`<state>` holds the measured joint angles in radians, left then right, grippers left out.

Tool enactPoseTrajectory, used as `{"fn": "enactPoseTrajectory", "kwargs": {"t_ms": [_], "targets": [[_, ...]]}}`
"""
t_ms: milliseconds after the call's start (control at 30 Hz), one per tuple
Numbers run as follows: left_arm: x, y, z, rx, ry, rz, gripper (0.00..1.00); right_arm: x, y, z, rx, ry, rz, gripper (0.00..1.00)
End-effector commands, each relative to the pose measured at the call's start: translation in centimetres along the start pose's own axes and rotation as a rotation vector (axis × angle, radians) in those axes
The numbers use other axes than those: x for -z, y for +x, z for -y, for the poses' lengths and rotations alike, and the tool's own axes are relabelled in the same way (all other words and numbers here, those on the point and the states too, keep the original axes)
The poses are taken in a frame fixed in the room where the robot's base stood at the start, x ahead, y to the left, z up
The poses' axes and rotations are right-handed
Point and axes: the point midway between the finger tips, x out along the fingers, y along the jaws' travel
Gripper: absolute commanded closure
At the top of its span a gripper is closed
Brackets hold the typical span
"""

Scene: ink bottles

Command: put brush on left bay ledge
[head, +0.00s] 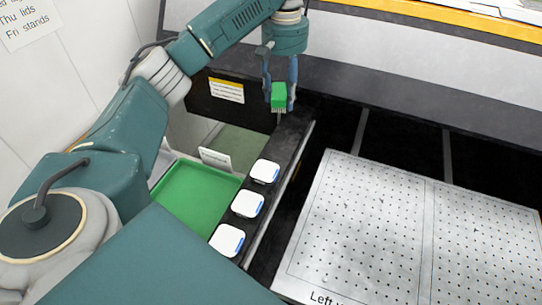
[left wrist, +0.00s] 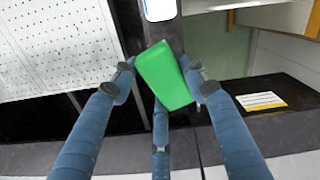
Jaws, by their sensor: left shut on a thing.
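My left gripper (head: 279,88) points down at the far end of the dark ledge (head: 294,130) and is shut on the green brush (head: 278,96). The brush's green block sits between the fingers, with a narrow part below it. Whether it touches the ledge cannot be told. In the left wrist view the green brush (left wrist: 163,76) lies tilted between the fingertips of the left gripper (left wrist: 160,85), over the dark strip. My right gripper is not in view.
Several white-topped items (head: 265,171) stand in a row along the nearer ledge. A green tray (head: 190,200) lies left of it, with a small white card (head: 215,158) behind. A white perforated panel (head: 400,230) lies right. A yellow-and-white label (head: 226,90) is on the dark back wall.

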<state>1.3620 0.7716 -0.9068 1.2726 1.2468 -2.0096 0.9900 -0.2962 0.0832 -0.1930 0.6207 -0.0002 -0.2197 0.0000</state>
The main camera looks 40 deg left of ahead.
Motion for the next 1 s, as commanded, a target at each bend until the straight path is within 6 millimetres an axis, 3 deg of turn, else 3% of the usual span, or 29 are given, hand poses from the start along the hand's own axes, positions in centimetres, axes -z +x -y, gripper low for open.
{"fn": "enactPoseTrajectory", "kwargs": {"t_ms": [167, 600, 1000], "targets": [[0.3, 3.2, 0.4, 0.003, -0.016, 0.007, 0.82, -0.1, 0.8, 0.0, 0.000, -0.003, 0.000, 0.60], [0.3, 13.7, 0.4, 0.004, -0.015, 0.003, 0.82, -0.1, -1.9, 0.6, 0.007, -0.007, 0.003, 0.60], [0.3, 18.5, 0.3, 0.003, -0.015, 0.002, 0.82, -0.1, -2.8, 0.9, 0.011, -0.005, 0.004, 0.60]]}}
